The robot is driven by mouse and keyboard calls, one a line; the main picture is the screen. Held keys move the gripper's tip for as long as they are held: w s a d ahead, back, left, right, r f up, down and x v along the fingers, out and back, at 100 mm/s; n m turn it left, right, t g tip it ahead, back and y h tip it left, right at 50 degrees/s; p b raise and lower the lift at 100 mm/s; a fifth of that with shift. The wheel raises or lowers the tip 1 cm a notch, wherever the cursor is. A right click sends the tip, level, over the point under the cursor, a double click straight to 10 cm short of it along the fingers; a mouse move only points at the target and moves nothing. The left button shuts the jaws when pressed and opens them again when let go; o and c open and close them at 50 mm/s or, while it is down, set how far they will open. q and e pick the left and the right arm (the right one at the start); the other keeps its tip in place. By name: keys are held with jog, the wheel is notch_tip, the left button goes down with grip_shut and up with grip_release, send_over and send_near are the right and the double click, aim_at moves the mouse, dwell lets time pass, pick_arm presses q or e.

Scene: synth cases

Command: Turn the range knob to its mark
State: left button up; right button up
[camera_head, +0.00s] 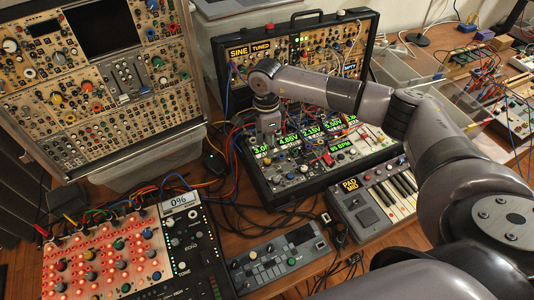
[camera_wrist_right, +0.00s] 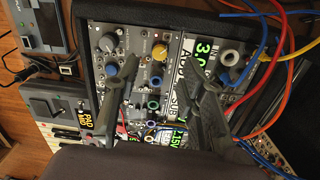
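My right gripper (camera_head: 268,132) reaches down over the front left of the open synth case (camera_head: 249,176). In the right wrist view the two fingers of this gripper (camera_wrist_right: 162,88) stand apart, with panel showing between them. A yellow knob (camera_wrist_right: 159,52) lies between and just beyond the fingers, and a blue knob (camera_wrist_right: 110,70) is beside the left finger. I see no grip on any knob. No label clearly reads as range, so I cannot tell which knob is the range knob, or see its mark. My left gripper is out of view.
Patch cables (camera_wrist_right: 270,70) hang close to the right finger. A keyboard with a pad sign (camera_head: 362,208) stands right of the case front. A small grey device (camera_head: 278,258) and a red-lit panel (camera_head: 105,260) lie in front. A tall synth rack (camera_head: 100,75) stands left.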

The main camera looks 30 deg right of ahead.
aim_at(267, 160)
notch_tip(267, 160, down, 6)
jog(key=shift+p, duration=0.45)
jog(key=shift+c, duration=0.3)
grip_shut()
